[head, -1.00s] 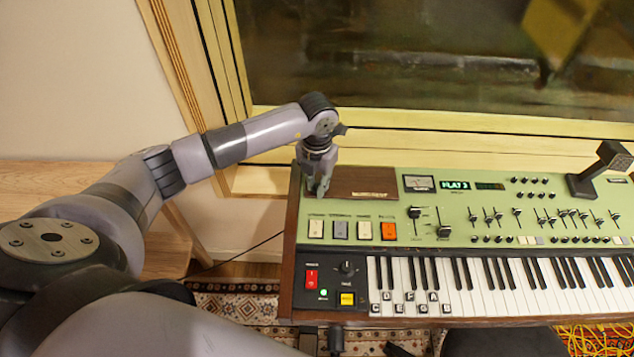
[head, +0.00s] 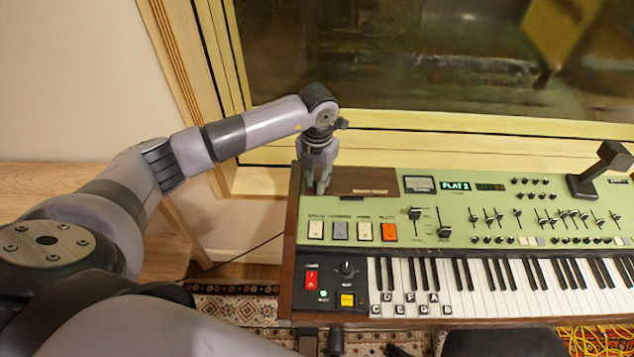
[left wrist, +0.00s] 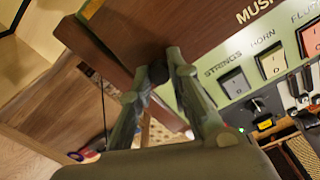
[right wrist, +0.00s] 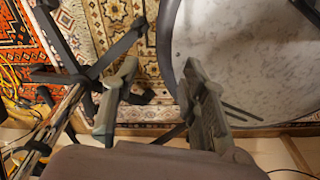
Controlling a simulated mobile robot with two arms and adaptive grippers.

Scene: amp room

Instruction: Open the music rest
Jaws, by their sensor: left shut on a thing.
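The music rest is a brown wooden panel (head: 368,181) lying flat at the back left of the green keyboard's top. In the left wrist view, the panel (left wrist: 215,25) carries white lettering, partly cut off. My left gripper (head: 320,189) points down at the panel's left part. In the left wrist view, its fingers (left wrist: 157,68) are closed on a small dark piece (left wrist: 158,73) at the panel's edge; the grip is partly hidden. My right gripper (right wrist: 162,72) is open and empty, away from the keyboard, above the floor.
The green keyboard (head: 460,210) has rocker switches (head: 352,230) just in front of the panel. A black stand-like part (head: 600,170) rises at the right. A window frame (head: 450,145) runs behind. A patterned rug (right wrist: 85,30) and a round grey seat (right wrist: 250,60) lie below my right gripper.

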